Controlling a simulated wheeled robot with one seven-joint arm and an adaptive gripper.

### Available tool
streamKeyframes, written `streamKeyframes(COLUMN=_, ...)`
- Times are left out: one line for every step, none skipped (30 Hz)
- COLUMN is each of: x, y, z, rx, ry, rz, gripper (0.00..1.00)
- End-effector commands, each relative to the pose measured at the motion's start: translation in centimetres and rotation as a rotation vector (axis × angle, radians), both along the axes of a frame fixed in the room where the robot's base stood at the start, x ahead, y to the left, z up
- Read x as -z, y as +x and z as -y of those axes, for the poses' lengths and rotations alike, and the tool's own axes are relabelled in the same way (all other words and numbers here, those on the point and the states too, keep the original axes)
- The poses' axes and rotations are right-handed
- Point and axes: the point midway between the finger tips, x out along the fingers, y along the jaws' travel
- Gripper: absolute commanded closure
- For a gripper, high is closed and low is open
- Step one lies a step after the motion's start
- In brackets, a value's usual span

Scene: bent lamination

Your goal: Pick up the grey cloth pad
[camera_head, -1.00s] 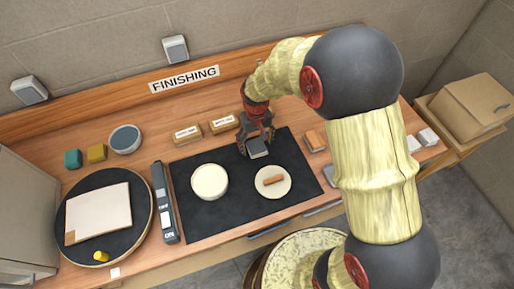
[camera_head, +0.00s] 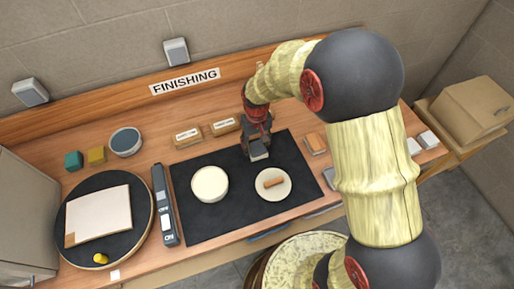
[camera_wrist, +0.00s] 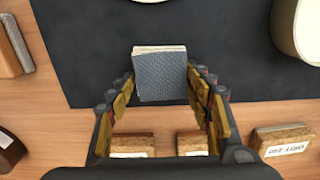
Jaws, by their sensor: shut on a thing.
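The grey cloth pad (camera_head: 259,154) is at the tips of my gripper (camera_head: 257,143), over the back part of the black mat (camera_head: 225,222). In the wrist view the pad (camera_wrist: 160,78) shows a woven blue-grey face and a pale edge, and sits between the two fingers of my gripper (camera_wrist: 163,90). My gripper is shut on it. From these views I cannot tell the exact gap between pad and mat.
On the mat are a white round bowl (camera_head: 210,184) and a cream disc (camera_head: 273,193) with a brown bar (camera_head: 273,182). Labelled wooden blocks (camera_head: 187,138) stand behind the mat. A wooden block (camera_head: 315,143) lies to the right. The mat's front is clear.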

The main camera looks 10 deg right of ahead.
Motion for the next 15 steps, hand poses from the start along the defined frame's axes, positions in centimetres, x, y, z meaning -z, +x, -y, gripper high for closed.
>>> streamKeyframes(x=-0.1, y=0.0, z=0.0, rx=0.0, ry=0.0, rz=0.0, gripper=0.72)
streamKeyframes(x=-0.2, y=0.0, z=0.0, rx=0.0, ry=0.0, rz=0.001, gripper=0.72)
streamKeyframes(x=-0.3, y=0.0, z=0.0, rx=0.0, ry=0.0, rz=0.001, gripper=0.72)
streamKeyframes(x=-0.5, y=0.0, z=0.0, rx=0.0, ry=0.0, rz=0.001, gripper=0.72)
streamKeyframes(x=-0.7, y=0.1, z=0.0, rx=0.0, ry=0.0, rz=0.002, gripper=0.72)
streamKeyframes(x=-1.1, y=0.1, z=0.0, rx=0.0, ry=0.0, rz=0.002, gripper=0.72)
streamKeyframes(x=-1.4, y=0.1, z=0.0, rx=0.0, ry=0.0, rz=0.002, gripper=0.72)
streamKeyframes(x=-1.7, y=0.1, z=0.0, rx=0.0, ry=0.0, rz=0.002, gripper=0.72)
streamKeyframes(x=-2.3, y=0.1, z=0.0, rx=0.0, ry=0.0, rz=0.002, gripper=0.72)
streamKeyframes(x=-2.7, y=0.1, z=0.0, rx=0.0, ry=0.0, rz=0.002, gripper=0.72)
streamKeyframes(x=-3.2, y=0.1, z=0.0, rx=0.0, ry=0.0, rz=0.002, gripper=0.72)
streamKeyframes(x=-3.9, y=-0.3, z=-0.1, rx=-0.001, ry=0.0, rz=0.002, gripper=0.72)
streamKeyframes(x=-4.3, y=-0.8, z=-0.2, rx=-0.002, ry=0.001, rz=0.003, gripper=0.72)
streamKeyframes(x=-4.9, y=-1.2, z=-0.3, rx=-0.002, ry=0.001, rz=0.003, gripper=0.72)
streamKeyframes(x=-5.6, y=-1.8, z=-0.4, rx=-0.002, ry=0.001, rz=0.003, gripper=0.72)
